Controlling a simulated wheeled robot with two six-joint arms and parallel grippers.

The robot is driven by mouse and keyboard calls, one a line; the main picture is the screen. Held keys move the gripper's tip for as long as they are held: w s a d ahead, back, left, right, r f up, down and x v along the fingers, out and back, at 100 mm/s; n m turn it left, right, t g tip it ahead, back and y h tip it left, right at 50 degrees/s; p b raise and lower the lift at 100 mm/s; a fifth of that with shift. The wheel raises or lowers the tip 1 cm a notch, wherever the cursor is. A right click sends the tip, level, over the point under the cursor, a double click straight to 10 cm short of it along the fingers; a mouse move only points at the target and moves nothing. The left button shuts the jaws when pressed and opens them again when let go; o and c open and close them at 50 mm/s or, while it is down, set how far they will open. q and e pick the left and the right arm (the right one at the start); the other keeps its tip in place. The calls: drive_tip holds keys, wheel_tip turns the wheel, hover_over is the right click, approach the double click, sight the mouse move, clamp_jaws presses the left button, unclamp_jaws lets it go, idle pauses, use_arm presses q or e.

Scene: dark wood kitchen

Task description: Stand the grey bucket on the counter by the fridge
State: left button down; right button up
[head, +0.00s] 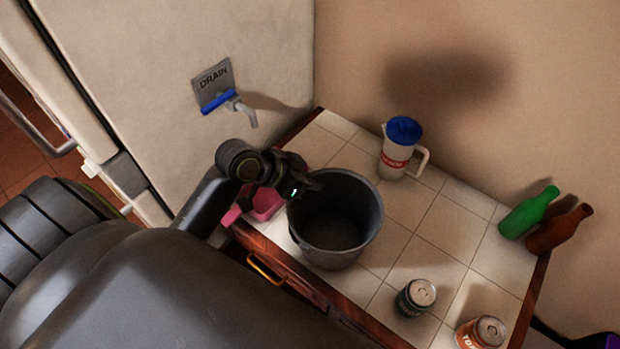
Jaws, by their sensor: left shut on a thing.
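The grey bucket (350,254) is upright over the white tiled counter (405,277), near the counter's wooden front edge. It looks to be on the tiles, but its base contact is not clear. My left gripper (306,187) is shut on the bucket's upper left rim, and the arm comes in from the left. The fridge (160,70) stands at the upper left, with a drain plate and spout on its side. My right gripper is not in view.
A pitcher with a blue lid (403,145) stands behind the bucket. A pink object (262,204) is left of it. Green (528,212) and brown (560,229) bottles stand at the right. Two cans (416,297), (482,333) are at the front right. Tiles between are clear.

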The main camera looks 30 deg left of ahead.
use_arm(q)
drive_tip(key=c, duration=2)
unclamp_jaws()
drive_tip(key=shift+f, duration=0.15)
drive_tip(key=o, duration=0.5)
drive_tip(key=shift+r, duration=0.25)
drive_tip(key=shift+s+a+r, duration=0.1)
drive_tip(key=shift+s+a, duration=0.05)
drive_tip(key=shift+a, duration=0.05)
drive_tip(key=v, duration=1.1)
drive_tip(key=shift+r, duration=0.15)
